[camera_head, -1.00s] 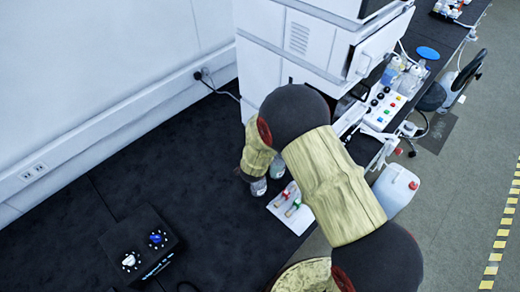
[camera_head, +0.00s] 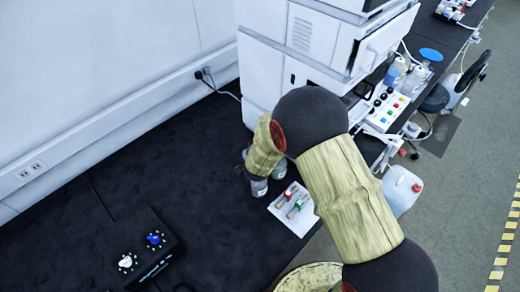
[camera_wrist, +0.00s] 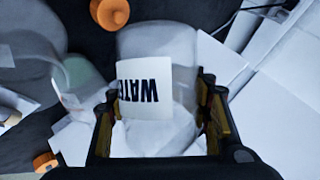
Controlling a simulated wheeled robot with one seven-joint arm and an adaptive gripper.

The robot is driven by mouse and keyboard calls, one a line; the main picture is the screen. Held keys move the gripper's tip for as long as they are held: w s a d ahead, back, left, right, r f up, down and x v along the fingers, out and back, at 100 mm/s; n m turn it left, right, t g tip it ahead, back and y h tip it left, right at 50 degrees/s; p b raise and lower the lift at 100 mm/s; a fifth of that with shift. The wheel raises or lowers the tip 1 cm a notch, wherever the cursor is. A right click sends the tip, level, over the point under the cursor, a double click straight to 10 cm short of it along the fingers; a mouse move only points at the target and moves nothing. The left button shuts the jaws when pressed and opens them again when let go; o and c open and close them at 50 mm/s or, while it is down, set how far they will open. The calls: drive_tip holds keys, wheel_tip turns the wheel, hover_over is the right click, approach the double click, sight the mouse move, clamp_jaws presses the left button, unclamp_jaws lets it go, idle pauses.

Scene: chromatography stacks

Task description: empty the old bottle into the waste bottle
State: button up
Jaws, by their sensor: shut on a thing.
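A second clear bottle (camera_wrist: 75,75) is close by on the left, blurred. In the head view two clear bottles, one in front (camera_head: 258,187) and one behind it (camera_head: 279,170), stand at the end of my arm. My arm hides most of the gripper there, and I cannot tell which bottle it holds. I cannot read an "old" or "waste" label.
Orange caps lie at the top (camera_wrist: 110,13) and lower left (camera_wrist: 45,162) of the wrist view. A white sheet with small red and green parts (camera_head: 293,209) lies beside the bottles. A black two-knob box (camera_head: 138,247) is at lower left.

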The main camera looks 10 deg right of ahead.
drive_tip(key=shift+w+a+r+m+y+b, duration=0.1)
drive_tip(key=shift+a+r+m+y+b, duration=0.4)
drive_tip(key=shift+b, duration=1.95)
drive_tip(key=shift+r+y+b, duration=0.2)
drive_tip(key=shift+y+b, duration=0.1)
drive_tip(key=shift+b, duration=0.55)
drive_tip(key=shift+b, duration=0.8)
drive_tip(key=shift+a+r+m+t+y+b, duration=0.15)
drive_tip(key=shift+r+m+t+y+b, duration=0.2)
drive_tip(key=shift+b, duration=1.3)
drive_tip(key=shift+w+a+r+y+b, duration=0.15)
drive_tip(key=shift+y+b, duration=0.1)
drive_tip(key=shift+b, duration=1.35)
drive_tip(key=shift+r+m+b, duration=0.25)
drive_tip(key=shift+b, duration=1.65)
